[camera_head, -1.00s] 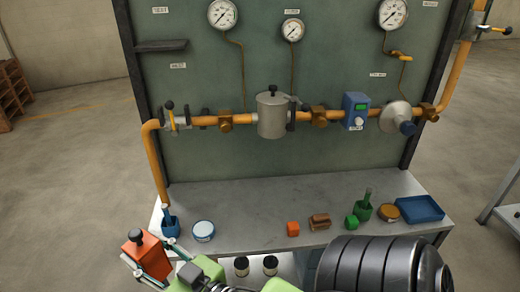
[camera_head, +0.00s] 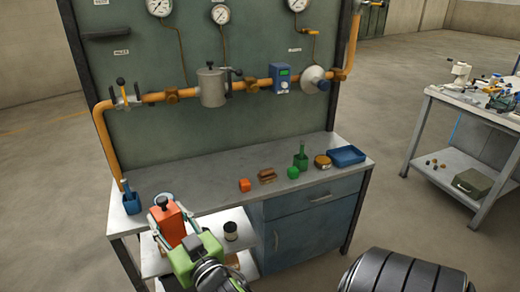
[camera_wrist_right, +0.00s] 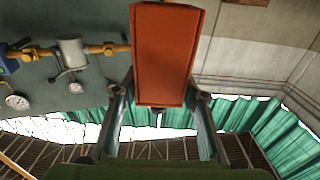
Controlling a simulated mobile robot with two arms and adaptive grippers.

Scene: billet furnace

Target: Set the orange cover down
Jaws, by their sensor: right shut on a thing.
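The orange cover (camera_head: 169,222) is a box-like piece with a dark knob on top. My right gripper (camera_head: 174,240) is shut on it, one finger along each side. In the head view the cover is in front of the bench's left front part, apparently in the air; its underside is hidden. In the right wrist view the orange cover (camera_wrist_right: 167,55) fills the upper middle between the fingers of my right gripper (camera_wrist_right: 160,100). My left gripper is not in view.
The metal bench top (camera_head: 215,190) has clear room at its middle left. An orange block (camera_head: 245,185), green items and a blue tray (camera_head: 346,156) stand farther right. Piping crosses the panel behind.

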